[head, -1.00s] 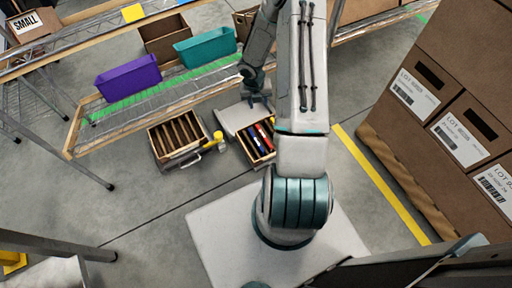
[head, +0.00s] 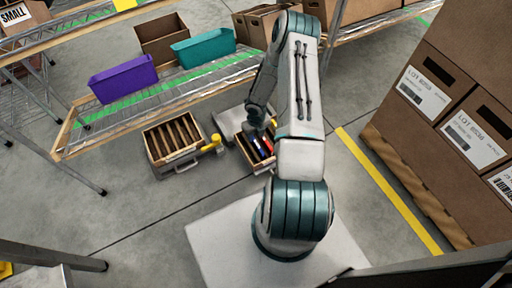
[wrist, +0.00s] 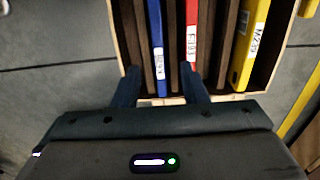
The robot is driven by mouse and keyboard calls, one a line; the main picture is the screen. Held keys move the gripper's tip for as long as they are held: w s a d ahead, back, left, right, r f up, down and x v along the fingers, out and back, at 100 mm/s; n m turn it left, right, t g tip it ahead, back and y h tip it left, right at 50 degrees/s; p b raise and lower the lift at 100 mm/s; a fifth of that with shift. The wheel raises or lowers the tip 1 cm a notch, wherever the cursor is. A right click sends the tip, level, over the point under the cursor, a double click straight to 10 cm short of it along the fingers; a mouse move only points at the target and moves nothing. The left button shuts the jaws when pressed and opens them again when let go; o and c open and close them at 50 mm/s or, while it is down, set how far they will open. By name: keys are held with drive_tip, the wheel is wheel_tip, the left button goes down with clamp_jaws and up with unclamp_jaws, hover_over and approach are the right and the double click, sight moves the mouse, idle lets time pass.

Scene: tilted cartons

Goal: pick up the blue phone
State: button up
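The blue phone (wrist: 156,40) stands on edge in a slot of a wooden divided box (wrist: 122,30); a white label shows on its edge. In the head view the blue phone (head: 257,144) is in the small box (head: 243,152) on the floor, partly hidden by my arm. My gripper (wrist: 160,86) is open in the wrist view, one finger either side of the blue phone's near end. The red phone (wrist: 191,35) is in a slot to its right, close to the right finger. I cannot tell how deep the fingertips reach.
A yellow phone (wrist: 247,50) stands farther right in the box. A second slotted box (head: 176,140) sits to the left on the floor. The wire shelf (head: 150,88) with purple (head: 124,78) and teal bins (head: 203,48) is behind. Stacked cartons (head: 450,110) stand at the right.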

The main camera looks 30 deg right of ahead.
sight(256, 142)
wheel_tip(256, 142, down, 5)
drive_tip(key=b, duration=0.2)
drive_tip(key=shift+f+b, duration=0.15)
drive_tip(key=shift+b, duration=0.2)
clamp_jaws()
